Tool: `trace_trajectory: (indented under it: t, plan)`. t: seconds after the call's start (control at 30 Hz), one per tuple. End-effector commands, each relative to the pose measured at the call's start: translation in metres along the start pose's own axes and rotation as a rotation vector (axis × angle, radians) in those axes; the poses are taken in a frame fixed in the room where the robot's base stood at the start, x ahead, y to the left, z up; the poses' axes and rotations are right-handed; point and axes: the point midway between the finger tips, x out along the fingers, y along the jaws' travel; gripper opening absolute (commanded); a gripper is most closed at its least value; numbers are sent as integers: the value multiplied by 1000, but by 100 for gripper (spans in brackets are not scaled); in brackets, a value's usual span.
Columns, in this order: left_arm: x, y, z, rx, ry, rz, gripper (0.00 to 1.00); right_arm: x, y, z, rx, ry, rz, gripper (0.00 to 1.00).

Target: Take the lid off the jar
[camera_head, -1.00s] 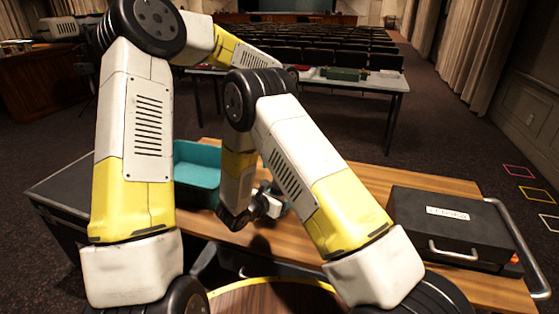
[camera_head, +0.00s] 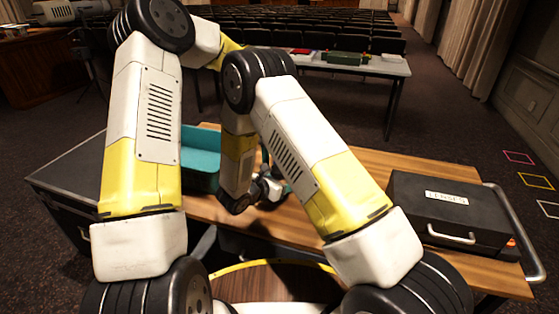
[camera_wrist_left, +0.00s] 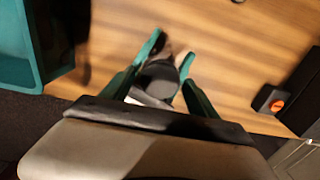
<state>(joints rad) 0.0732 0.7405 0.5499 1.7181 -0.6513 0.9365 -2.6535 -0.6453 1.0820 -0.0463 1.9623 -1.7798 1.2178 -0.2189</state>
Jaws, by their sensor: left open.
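My left gripper (camera_wrist_left: 168,72) is open in the left wrist view, its two green fingers pointing at the wooden desk. A blurred dark rounded thing (camera_wrist_left: 158,76) with a pale grey piece beside it sits between the fingers; I cannot tell whether it is the lidded jar. In the head view my left forearm passes behind my right elbow, and the left gripper cannot be made out. My right gripper (camera_head: 272,188) is low over the desk, small and partly behind my right arm; its jaws are unclear. I cannot make out the jar or lid for certain.
A teal bin (camera_head: 201,147) stands on the desk's left, also at the left wrist view's left edge (camera_wrist_left: 22,68). A black case (camera_head: 452,207) with a handle lies at the right. The desk (camera_head: 385,168) between them is mostly clear. A small dark block (camera_wrist_left: 270,98) has an orange part.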

Motion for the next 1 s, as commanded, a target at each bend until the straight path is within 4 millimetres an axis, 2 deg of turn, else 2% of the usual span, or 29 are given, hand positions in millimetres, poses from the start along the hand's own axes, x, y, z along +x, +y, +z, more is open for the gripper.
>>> trace_trajectory:
  t: [0.17,0.2,0.5,0.53,0.63,0.83,1.0]
  plan:
    - [0,0,0,0,0,0,69,0,0,0,0,-1,0,0]
    - [0,0,0,0,0,0,65,0,0,0,0,-1,0,0]
    - [0,0,0,0,0,0,6,0,0,0,0,-1,0,0]
    - [0,0,0,0,0,0,2,0,0,0,0,-1,0,0]
    - [0,0,0,-34,0,0,2,0,0,0,0,-1,0,0]
    - [0,-1,0,-262,0,0,2,0,0,0,0,-1,0,0]
    - [0,0,0,-301,0,-1,2,0,0,0,0,-1,0,0]
